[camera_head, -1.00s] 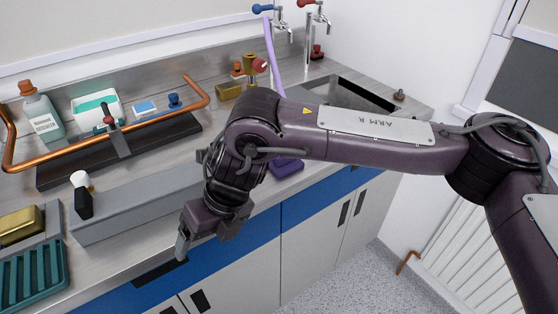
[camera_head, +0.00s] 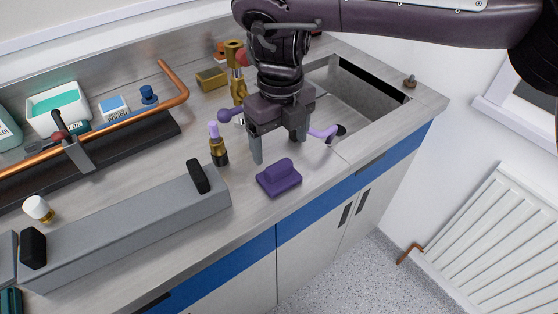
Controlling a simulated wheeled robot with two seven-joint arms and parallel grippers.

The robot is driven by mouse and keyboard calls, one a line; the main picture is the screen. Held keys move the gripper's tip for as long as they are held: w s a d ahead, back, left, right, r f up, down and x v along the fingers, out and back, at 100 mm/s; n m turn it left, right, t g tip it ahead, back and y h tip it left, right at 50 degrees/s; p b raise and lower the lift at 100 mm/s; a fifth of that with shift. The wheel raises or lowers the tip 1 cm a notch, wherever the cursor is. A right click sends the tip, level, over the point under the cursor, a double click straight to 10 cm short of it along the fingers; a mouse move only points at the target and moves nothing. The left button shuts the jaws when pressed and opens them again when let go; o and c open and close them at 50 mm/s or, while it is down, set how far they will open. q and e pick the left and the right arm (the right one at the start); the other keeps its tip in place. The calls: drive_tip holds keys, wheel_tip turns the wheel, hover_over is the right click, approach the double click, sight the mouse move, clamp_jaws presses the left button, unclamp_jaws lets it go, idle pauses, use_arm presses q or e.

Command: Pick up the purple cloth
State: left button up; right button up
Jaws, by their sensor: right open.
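The purple cloth (camera_head: 279,179) lies folded on the metal worktop near its front edge, with a raised fold on top. My right gripper (camera_head: 278,148) hangs just behind and above the cloth, its two grey fingers spread and pointing down. Nothing shows between the fingers, and they appear apart from the cloth. My left gripper is not in the picture.
A grey box with black handles (camera_head: 130,225) stands left of the cloth. A small brass and purple bottle (camera_head: 218,150) stands left of my fingers. A brass valve (camera_head: 237,85) is behind, and the sink (camera_head: 365,85) is to the right. Worktop right of the cloth is clear.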

sight(279, 164)
drive_tip(key=f, duration=0.1)
drive_tip(key=s+f, duration=0.1)
drive_tip(key=f, duration=0.1)
drive_tip(key=shift+a, duration=0.1)
wheel_tip(279, 164, down, 3)
drive_tip(key=shift+w+r+p, duration=0.15)
drive_tip(key=shift+r+p, duration=0.05)
drive_tip(key=shift+p, duration=0.1)
drive_tip(key=shift+f, duration=0.45)
drive_tip(key=c, duration=0.5)
drive_tip(key=shift+c, duration=0.8)
wheel_tip(279, 164, up, 9)
drive_tip(key=shift+w+f, duration=0.1)
drive_tip(key=shift+f, duration=0.1)
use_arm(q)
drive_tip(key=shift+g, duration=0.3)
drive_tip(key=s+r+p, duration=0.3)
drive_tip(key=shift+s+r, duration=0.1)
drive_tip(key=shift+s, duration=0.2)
use_arm(e)
wheel_tip(279, 164, up, 12)
drive_tip(key=shift+f, duration=0.25)
